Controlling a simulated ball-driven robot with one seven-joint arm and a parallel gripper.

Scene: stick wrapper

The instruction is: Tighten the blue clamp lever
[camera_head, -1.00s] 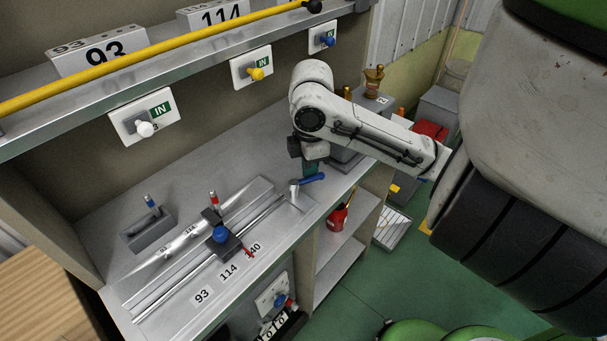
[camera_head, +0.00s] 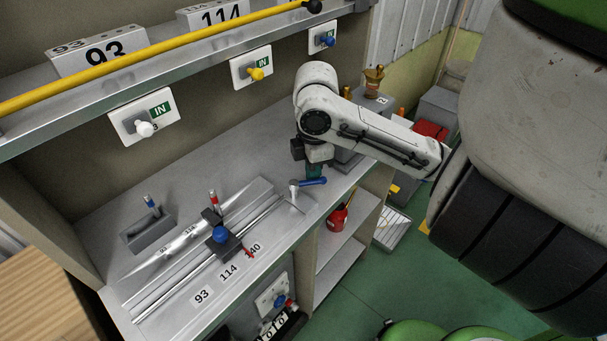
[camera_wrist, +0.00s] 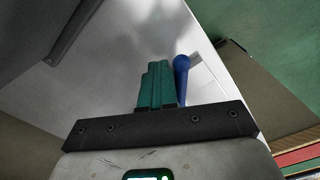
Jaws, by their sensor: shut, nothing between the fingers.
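The blue clamp lever (camera_head: 312,181) sits at the right end of the rail fixture (camera_head: 190,250), near the bench's front edge. Its handle points right from a pale post (camera_head: 294,190). My gripper (camera_head: 315,172) is shut and empty, just behind the handle, with its green fingers pointing down. In the wrist view the shut fingers (camera_wrist: 158,84) stand side by side, and the blue lever (camera_wrist: 181,75) lies immediately to their right, its lower part hidden behind the gripper's dark bar. I cannot tell whether the fingers touch the lever.
A sliding block with a blue knob (camera_head: 220,234) and a red-tipped pin (camera_head: 213,200) stand on the fixture. A grey block (camera_head: 150,234) stands at left. A red oil can (camera_head: 338,217) is on the shelf below.

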